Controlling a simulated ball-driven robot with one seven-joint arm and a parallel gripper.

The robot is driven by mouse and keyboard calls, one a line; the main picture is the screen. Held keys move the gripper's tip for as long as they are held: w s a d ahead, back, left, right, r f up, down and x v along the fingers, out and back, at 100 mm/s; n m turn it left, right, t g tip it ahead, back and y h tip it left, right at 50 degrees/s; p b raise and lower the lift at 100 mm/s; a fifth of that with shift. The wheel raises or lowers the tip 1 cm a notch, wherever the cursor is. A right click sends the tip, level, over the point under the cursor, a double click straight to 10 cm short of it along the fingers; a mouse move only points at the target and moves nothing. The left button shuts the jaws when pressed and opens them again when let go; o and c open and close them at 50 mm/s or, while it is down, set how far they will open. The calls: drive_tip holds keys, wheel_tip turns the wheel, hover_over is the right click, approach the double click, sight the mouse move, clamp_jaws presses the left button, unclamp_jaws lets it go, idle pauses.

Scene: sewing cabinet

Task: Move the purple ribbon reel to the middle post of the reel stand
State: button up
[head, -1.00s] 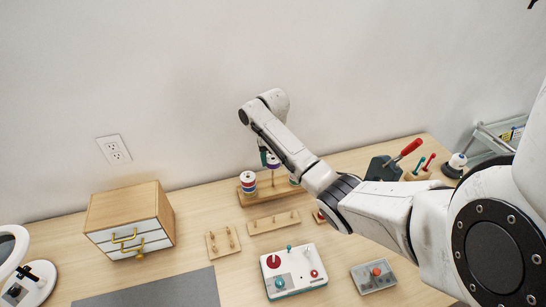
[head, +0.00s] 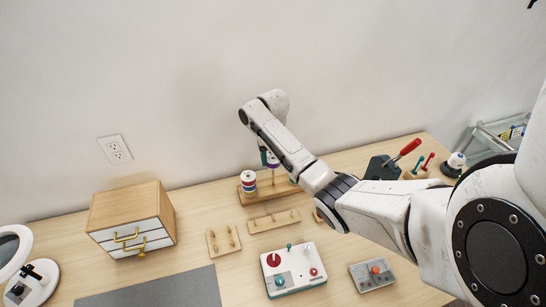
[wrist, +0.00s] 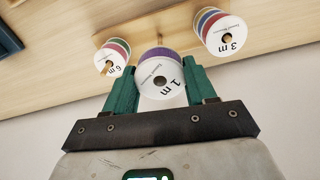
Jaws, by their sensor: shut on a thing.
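The purple ribbon reel (wrist: 161,56) has a white end face marked "1 m" with a dark centre hole. My gripper (wrist: 155,88) has teal fingers shut on its two sides. In the head view the purple reel (head: 272,163) is held above the middle post (head: 272,178) of the wooden reel stand (head: 266,194), roughly in line with it. A gap shows between reel and stand. Whether the post tip is inside the reel's hole, I cannot tell. My arm partly hides the gripper and the stand's right end.
Reels fill the stand's outer posts: a "6 m" stack (wrist: 112,58) and a "3 m" stack (wrist: 222,33), one on each side of the held reel. In front lie small peg boards (head: 274,222) and a control box (head: 293,270). A drawer cabinet (head: 131,220) stands left.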

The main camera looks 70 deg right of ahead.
drive_tip(key=shift+f+b, duration=1.3)
drive_tip(key=shift+f, duration=1)
idle(0.5)
drive_tip(key=o, duration=1.1)
wheel_tip(320, 180, up, 11)
drive_tip(key=shift+f, duration=0.1)
idle(0.3)
